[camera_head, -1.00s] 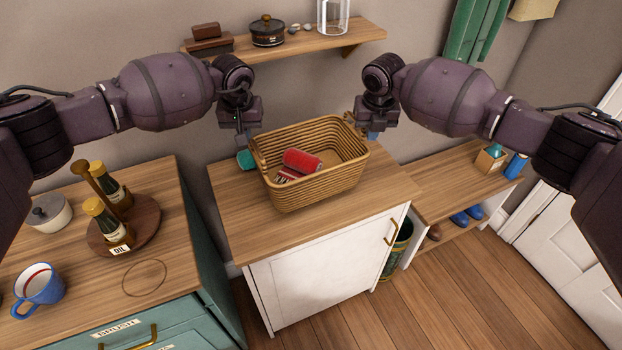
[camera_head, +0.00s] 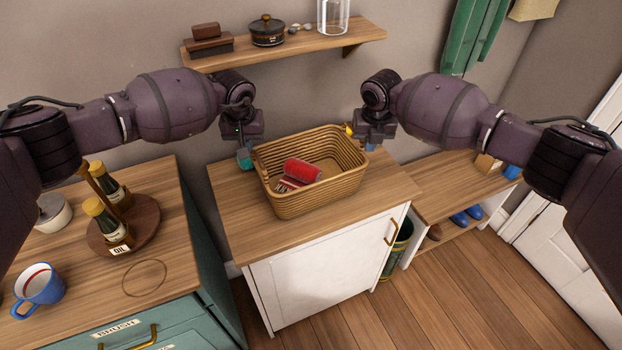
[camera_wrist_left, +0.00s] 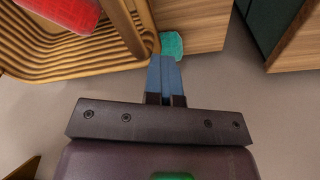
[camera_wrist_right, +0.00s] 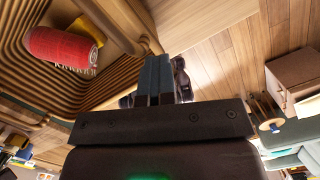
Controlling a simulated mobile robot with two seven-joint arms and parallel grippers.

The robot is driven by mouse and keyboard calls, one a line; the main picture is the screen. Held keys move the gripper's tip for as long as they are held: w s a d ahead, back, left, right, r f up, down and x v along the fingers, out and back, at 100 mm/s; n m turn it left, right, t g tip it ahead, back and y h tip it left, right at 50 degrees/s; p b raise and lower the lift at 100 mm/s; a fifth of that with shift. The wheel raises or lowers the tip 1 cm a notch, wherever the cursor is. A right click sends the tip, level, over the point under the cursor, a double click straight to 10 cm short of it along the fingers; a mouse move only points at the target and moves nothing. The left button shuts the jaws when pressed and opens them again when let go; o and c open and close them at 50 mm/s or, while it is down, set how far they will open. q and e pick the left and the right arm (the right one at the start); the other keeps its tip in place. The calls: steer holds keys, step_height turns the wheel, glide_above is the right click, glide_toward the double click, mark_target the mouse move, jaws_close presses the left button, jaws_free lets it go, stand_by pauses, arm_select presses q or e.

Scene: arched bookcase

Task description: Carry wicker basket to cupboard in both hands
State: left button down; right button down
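The wicker basket (camera_head: 318,188) stands upright over the wooden top of the white cupboard (camera_head: 320,270); I cannot tell whether its base touches it. A red roll (camera_head: 302,171) and a striped red-and-white item (camera_head: 288,184) lie inside. My left gripper (camera_head: 245,158) is at the basket's left end, its fingers (camera_wrist_left: 164,72) together at the handle. My right gripper (camera_head: 371,143) is at the right end, its fingers (camera_wrist_right: 154,72) together on the handle there. The exact grip on each handle is partly hidden.
A teal item (camera_wrist_left: 172,44) sits by the left fingers. The green cabinet (camera_head: 200,215) with bottles and a blue mug (camera_head: 40,285) is at left. A wall shelf (camera_head: 300,45) is behind. A low bench (camera_head: 460,180) with shoes is at right. The front of the cupboard top is clear.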

arm_select(q)
steer(key=shift+a, duration=0.65)
steer(key=c, duration=1.4)
jaws_free()
steer(key=shift+a, duration=0.65)
arm_select(e)
steer(key=shift+s+d, duration=0.1)
steer(key=shift+d, duration=1.1)
arm_select(q)
steer(key=shift+a, duration=0.1)
arm_select(e)
steer(key=c, duration=1.4)
jaws_free()
steer(key=shift+d, duration=0.1)
arm_select(q)
step_height(320, 180, up, 12)
steer(key=s, duration=0.1)
steer(key=shift+s, duration=0.4)
arm_select(e)
step_height(320, 180, up, 12)
steer(key=s, duration=0.1)
steer(key=shift+s, duration=0.35)
arm_select(q)
steer(key=shift+f, duration=0.15)
